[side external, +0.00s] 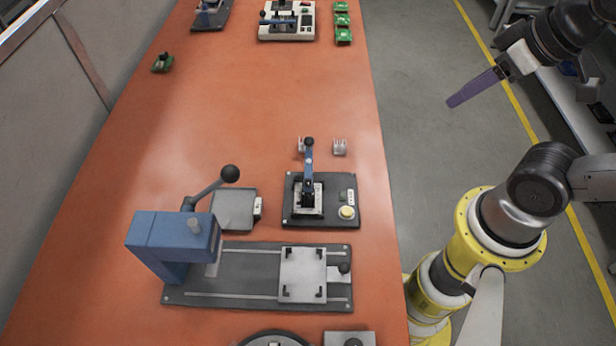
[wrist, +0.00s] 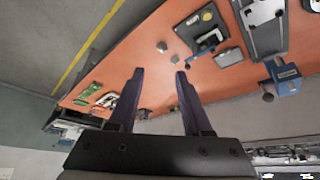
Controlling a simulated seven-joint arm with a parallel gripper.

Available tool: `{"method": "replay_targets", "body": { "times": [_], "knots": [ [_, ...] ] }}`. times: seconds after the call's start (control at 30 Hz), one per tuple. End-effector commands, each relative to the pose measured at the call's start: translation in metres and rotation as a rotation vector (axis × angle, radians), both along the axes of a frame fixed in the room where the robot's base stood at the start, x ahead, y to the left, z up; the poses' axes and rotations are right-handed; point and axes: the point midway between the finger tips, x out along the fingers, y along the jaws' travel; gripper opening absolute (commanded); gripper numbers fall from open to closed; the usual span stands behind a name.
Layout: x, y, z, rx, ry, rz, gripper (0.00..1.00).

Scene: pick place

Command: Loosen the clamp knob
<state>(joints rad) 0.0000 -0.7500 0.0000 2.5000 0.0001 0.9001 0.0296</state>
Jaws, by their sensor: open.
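A dark clamp knob (side external: 344,269) sits at the right end of a slide plate (side external: 303,274) on a dark rail base (side external: 240,294). A blue press head (side external: 160,240) stands over the left end of that base, with a black ball on its lever (side external: 230,173). The blue press (wrist: 286,82) shows at the right of the wrist view; I cannot make out the clamp knob there. My gripper (side external: 452,102) is raised over the floor, right of the table and far from the knob. In the wrist view its two purple fingers (wrist: 160,73) are apart with nothing between them.
A toggle-lever fixture (side external: 320,200) and a grey tray (side external: 234,209) stand behind the rail base. Green boards (side external: 342,22) and a white device (side external: 286,22) are at the far end. The table's middle (side external: 230,100) is clear.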

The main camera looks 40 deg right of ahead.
Motion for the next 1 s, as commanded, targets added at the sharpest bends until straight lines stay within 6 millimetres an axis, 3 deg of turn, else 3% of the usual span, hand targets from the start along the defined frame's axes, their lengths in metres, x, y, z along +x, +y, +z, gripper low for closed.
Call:
{"method": "replay_targets", "body": {
  "times": [0.1,0.27,0.4,0.57,0.67,0.8,1.0],
  "knots": [
    [0.000,0.000,0.001,0.062,0.001,-0.116,0.49],
    [0.015,0.001,0.021,0.227,-0.018,-0.410,0.49],
    [0.043,0.009,0.034,0.372,0.025,-0.668,0.49],
    [0.087,0.032,0.036,0.496,0.116,-0.946,0.49],
    [0.119,0.056,0.028,0.536,0.187,-1.110,0.49],
    [0.156,0.096,0.001,0.527,0.276,-1.276,0.49],
    [0.180,0.152,-0.050,0.415,0.370,-1.308,0.49]
  ]
}}
